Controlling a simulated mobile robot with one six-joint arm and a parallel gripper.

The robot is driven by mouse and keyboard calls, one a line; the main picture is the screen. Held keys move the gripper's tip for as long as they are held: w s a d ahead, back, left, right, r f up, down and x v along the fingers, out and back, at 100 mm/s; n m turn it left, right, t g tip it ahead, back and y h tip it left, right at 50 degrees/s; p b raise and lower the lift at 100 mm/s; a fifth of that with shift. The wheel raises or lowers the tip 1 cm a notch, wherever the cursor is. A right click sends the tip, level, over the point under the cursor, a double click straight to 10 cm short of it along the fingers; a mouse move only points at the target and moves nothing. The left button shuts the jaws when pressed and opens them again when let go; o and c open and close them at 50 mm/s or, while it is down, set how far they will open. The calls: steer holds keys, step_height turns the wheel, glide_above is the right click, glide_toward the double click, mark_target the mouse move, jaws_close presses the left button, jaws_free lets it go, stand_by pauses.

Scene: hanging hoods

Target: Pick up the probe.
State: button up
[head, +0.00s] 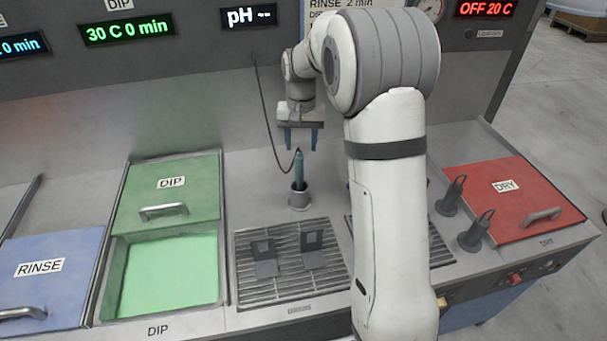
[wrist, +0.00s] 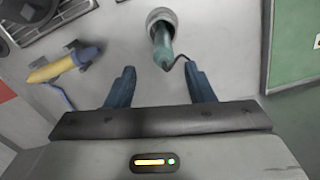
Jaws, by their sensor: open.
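The probe (head: 299,170) is a slim teal stick standing upright in a grey round holder (head: 299,199) on the counter. A dark cable runs from its top up to the wall below the pH display. My gripper (head: 301,140) is open and empty, fingers pointing down, just above the probe's top. In the wrist view the probe (wrist: 163,48) and its holder (wrist: 153,17) lie ahead of and between the two blue fingers of my gripper (wrist: 161,73). The fingers do not appear to touch the probe.
Left of the holder is an open green dip tank (head: 170,272) with its lid (head: 168,192). A grate with two dark brackets (head: 286,254) lies in front. The red DRY lid (head: 512,197) is right.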

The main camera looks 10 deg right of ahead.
mark_target(299, 155)
steer(key=f, duration=0.2)
steer(key=f+p, duration=0.1)
steer(key=f, duration=0.3)
steer(key=shift+s+a+f+p, duration=0.1)
steer(key=shift+s+a+p, duration=0.05)
steer(key=shift+a+p, duration=0.2)
steer(key=shift+c, duration=0.2)
jaws_close()
